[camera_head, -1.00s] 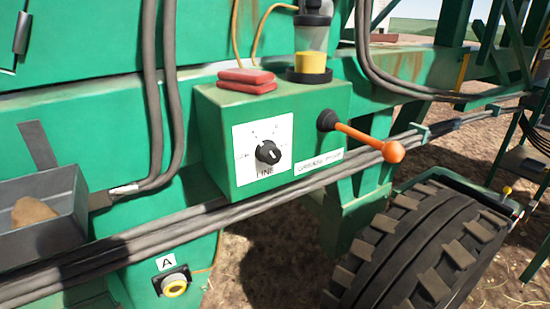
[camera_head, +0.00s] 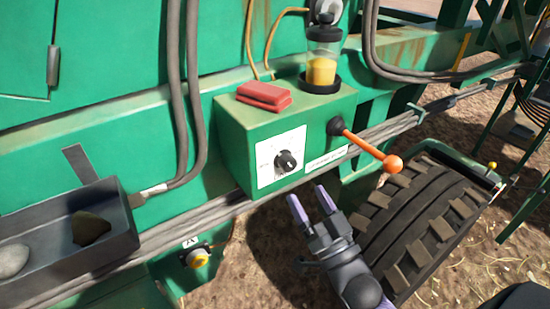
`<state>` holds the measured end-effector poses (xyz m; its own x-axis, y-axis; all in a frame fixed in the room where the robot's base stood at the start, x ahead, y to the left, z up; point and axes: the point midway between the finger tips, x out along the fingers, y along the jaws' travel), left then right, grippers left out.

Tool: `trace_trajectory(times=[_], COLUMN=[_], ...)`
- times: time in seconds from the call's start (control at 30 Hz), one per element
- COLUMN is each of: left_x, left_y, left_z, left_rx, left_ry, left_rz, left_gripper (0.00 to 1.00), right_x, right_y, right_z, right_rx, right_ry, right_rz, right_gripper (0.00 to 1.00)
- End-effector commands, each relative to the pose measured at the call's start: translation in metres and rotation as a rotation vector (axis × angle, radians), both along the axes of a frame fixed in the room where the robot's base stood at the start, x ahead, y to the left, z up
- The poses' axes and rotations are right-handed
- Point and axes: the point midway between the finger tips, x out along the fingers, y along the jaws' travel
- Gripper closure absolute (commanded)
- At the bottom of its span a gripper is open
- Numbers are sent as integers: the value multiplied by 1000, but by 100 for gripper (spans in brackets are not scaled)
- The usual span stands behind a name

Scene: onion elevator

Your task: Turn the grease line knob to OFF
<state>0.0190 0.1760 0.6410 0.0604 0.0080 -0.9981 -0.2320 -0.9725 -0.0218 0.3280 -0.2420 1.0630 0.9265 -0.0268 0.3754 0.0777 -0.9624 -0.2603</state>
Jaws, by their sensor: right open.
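The grease line knob (camera_head: 286,161) is a black round knob on a white label plate (camera_head: 265,177) on the front of a green box (camera_head: 232,150). A pale mark shows on the knob, but the lettering around it is too small to read. My right gripper (camera_head: 310,205) is below and a little right of the knob, apart from it. Its two purple-grey fingers are open, with nothing between them, and point up toward the box. My left gripper is not in view.
An orange-tipped lever (camera_head: 370,149) sticks out right of the knob. Red pads (camera_head: 264,96) and a grease reservoir (camera_head: 322,65) stand on the box. Cables (camera_head: 225,210) run beneath it. A large tyre (camera_head: 435,215) is at right, and a grey tray (camera_head: 120,215) with stones is at left.

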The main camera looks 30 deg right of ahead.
Motion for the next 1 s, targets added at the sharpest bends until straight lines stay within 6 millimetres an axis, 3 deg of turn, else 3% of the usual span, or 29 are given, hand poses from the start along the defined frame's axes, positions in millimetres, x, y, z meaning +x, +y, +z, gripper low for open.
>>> trace_trajectory(times=[0.1,0.3,0.7,0.77,1.0], left_x=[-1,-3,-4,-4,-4], left_y=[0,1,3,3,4], left_z=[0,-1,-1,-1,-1], left_rx=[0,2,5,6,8], left_ry=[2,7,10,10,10], left_rz=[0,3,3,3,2], left_gripper=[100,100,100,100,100], right_x=[29,63,73,73,73], right_y=[-1,-2,-2,-2,-2], right_z=[12,23,27,27,27], right_rx=[-2,-2,-2,-2,-2], right_ry=[-4,3,6,6,6], right_rz=[0,0,0,0,0], right_gripper=[19,19,19,30,81])
